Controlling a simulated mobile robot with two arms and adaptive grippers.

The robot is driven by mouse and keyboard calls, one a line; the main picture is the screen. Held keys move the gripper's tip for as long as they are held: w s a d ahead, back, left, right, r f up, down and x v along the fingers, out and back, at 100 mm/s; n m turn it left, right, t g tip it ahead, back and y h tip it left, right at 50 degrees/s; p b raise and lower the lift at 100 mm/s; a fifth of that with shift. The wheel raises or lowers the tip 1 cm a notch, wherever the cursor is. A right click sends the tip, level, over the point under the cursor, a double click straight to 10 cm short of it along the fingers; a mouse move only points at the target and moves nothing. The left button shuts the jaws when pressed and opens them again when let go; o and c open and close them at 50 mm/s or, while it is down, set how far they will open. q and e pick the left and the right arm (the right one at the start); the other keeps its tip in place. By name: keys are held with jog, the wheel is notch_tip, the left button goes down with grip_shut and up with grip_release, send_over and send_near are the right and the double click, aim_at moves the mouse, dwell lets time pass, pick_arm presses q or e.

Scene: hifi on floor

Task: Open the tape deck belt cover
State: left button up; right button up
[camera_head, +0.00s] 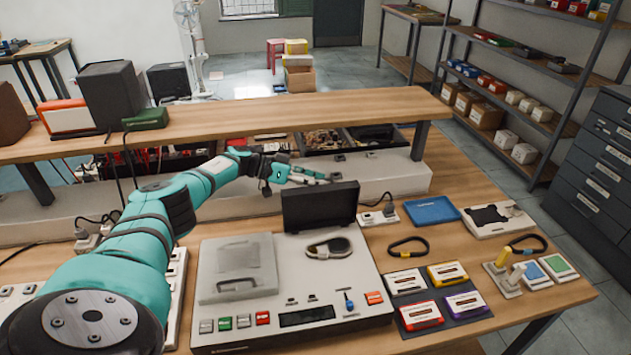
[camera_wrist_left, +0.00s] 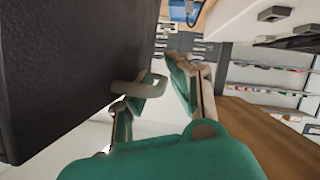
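The tape deck (camera_head: 215,325) is a pale grey box on the workbench. Its black belt cover (camera_head: 320,205) stands raised, nearly upright, at the deck's back right. A dark belt loop and round part (camera_head: 328,247) show in the uncovered area in front of it. My left gripper (camera_head: 312,177) is just behind the cover's top edge. In the left wrist view the cover is the large dark panel (camera_wrist_left: 70,70) at the left, and the fingers (camera_wrist_left: 168,85) are apart with nothing seen between them. I cannot tell whether a finger touches the cover. My right gripper is not in view.
A raised wooden shelf (camera_head: 250,115) runs behind the deck. A power strip (camera_head: 378,217) is behind the deck at right. Black belts (camera_head: 408,247), several cassettes on a dark mat (camera_head: 455,310) and a blue tray (camera_head: 432,210) lie on the right. Bare bench shows between them.

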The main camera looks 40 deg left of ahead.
pick_arm(q)
jog(key=v, duration=1.2)
jog(key=shift+c, duration=0.4)
